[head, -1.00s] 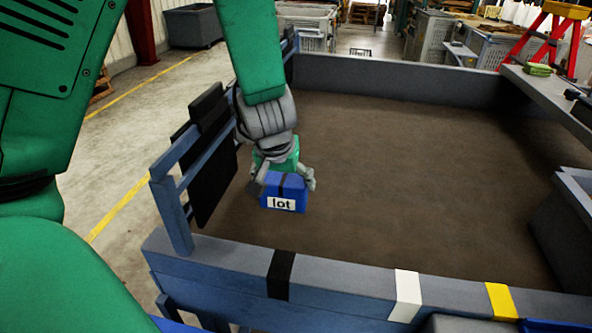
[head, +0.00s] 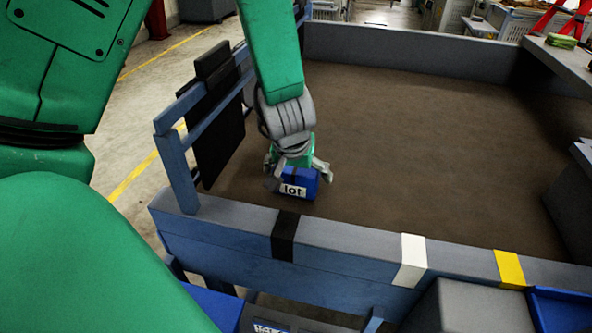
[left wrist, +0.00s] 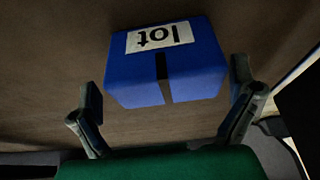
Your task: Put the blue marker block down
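The blue marker block (head: 308,180) has a white "lot" label and a dark stripe. In the head view it is low over or on the brown bed, just behind the front rail and near the left side; I cannot tell whether its underside touches. My left gripper (head: 299,181) is above it, with one finger on either side. In the left wrist view the block (left wrist: 190,79) sits between the spread fingers, with a visible gap at each side, so the left gripper (left wrist: 165,110) looks open around it. My right gripper is not in view.
The brown bed (head: 430,150) is clear to the right. The front rail (head: 340,244) carries black (head: 285,236), white (head: 411,261) and yellow (head: 510,269) bands. A blue side frame with a black panel (head: 215,140) stands close left of my left gripper.

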